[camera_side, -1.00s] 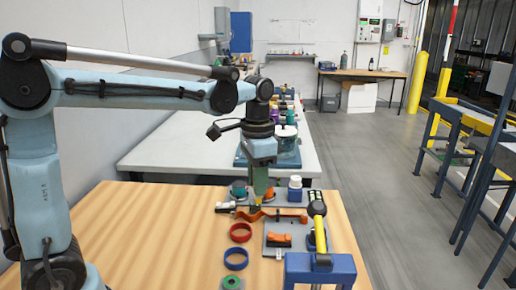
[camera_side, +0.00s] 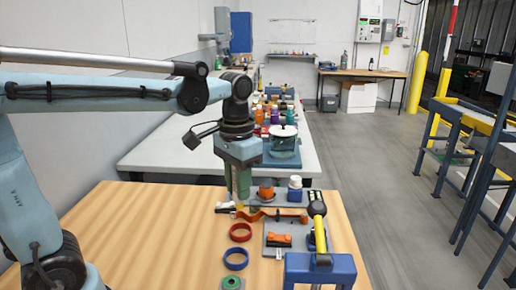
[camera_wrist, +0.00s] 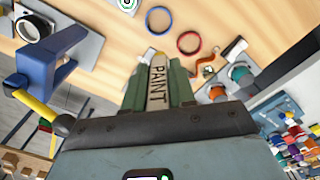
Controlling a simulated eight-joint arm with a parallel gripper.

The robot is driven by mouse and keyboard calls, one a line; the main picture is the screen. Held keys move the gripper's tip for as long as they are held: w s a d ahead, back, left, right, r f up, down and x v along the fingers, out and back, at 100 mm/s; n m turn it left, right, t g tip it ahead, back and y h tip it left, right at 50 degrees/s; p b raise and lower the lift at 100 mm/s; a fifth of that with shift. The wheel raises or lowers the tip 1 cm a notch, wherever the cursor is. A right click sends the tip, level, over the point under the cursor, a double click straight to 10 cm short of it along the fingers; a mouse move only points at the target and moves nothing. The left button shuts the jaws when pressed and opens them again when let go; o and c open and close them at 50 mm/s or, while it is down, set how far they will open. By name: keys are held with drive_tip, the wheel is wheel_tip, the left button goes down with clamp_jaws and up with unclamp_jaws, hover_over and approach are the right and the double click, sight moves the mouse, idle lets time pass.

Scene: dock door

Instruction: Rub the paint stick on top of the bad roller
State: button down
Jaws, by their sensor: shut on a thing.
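My gripper (camera_side: 238,190) points down over the wooden table, at its far left part in the side view. In the wrist view its green fingers (camera_wrist: 158,72) are shut on the paint stick (camera_wrist: 157,88), a pale stick marked PAINT with a yellowish tip. The stick points out beyond the fingers; in the side view only a small yellow tip shows below them. I cannot pick out the bad roller with certainty. Conveyor frames with yellow parts (camera_side: 478,122) stand far right in the side view, apart from my gripper.
Near my gripper lie an orange strap (camera_side: 276,213), a red ring (camera_side: 240,233), a blue ring (camera_side: 236,259) and an orange-topped jar (camera_side: 266,191). A blue stand (camera_side: 320,268) with a yellow-black tool (camera_side: 318,222) rises at the right. The table's left part is bare.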

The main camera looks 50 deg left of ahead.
drive_tip(key=w+a+f, duration=0.2)
drive_tip(key=w+a, duration=1.3)
drive_tip(key=a, duration=0.4)
drive_tip(key=shift+s+d+f, duration=0.1)
drive_tip(key=shift+f, duration=1.3)
drive_tip(key=shift+s+d+f, duration=0.1)
drive_tip(key=shift+f, duration=1.25)
drive_tip(key=shift+a+f, duration=0.1)
drive_tip(key=shift+f, duration=0.85)
drive_tip(key=shift+w+a, duration=0.1)
drive_tip(key=shift+a, duration=0.8)
drive_tip(key=shift+d, duration=0.85)
drive_tip(key=shift+a, duration=0.8)
drive_tip(key=shift+d, duration=0.85)
drive_tip(key=shift+d+r, duration=0.1)
drive_tip(key=shift+r, duration=0.1)
wheel_tip(320, 180, up, 8)
drive_tip(key=shift+f, duration=0.15)
